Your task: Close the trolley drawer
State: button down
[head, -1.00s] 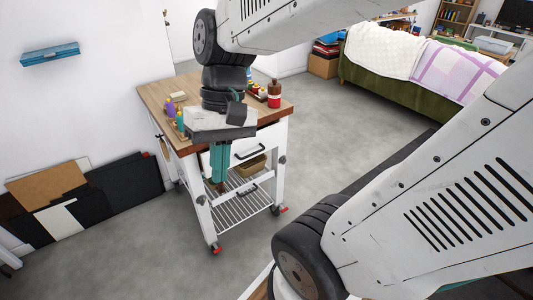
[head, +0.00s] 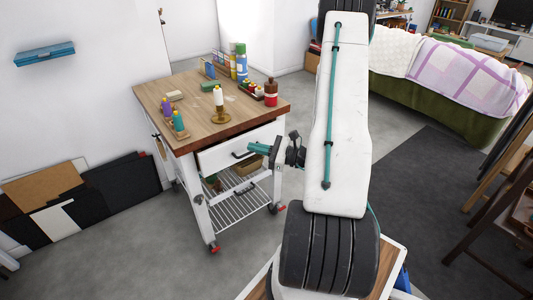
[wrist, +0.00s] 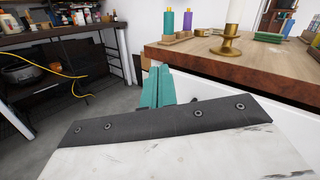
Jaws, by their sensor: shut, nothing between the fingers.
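The wooden-topped white trolley (head: 195,95) stands left of centre in the head view. Its white drawer (head: 222,155) sits below the top and looks pulled out a little, with a dark handle (head: 241,154) on its front. In the wrist view the white drawer front (wrist: 210,87) shows below the wooden edge with a dark gap above it. My gripper (head: 251,147) has teal fingers, shut and empty, pointing left in front of the drawer's right half, near the handle. In the wrist view the fingers (wrist: 157,86) are together beside the drawer front; I cannot tell whether they touch it.
A candle in a brass holder (head: 219,105), paint bottles (head: 172,112) and a red bottle (head: 271,92) stand on the trolley top. Dark boards (head: 125,180) lean on the left wall. A wooden easel (head: 500,200) stands at right. Grey floor before the trolley is clear.

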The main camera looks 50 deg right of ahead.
jog(key=s+d+f+m+t+h, duration=0.1)
jog(key=s+d+f+m+h, duration=0.35)
jog(key=f+h, duration=0.2)
jog(key=s+d+f+m+h, duration=0.3)
jog(key=d+f+m+h, duration=0.2)
jog(key=f, duration=0.2)
jog(key=w+d, duration=0.2)
jog(key=w, duration=1.1)
jog(key=shift+d+r, duration=0.2)
jog(key=shift+r, duration=0.15)
jog(key=shift+w+d, duration=0.1)
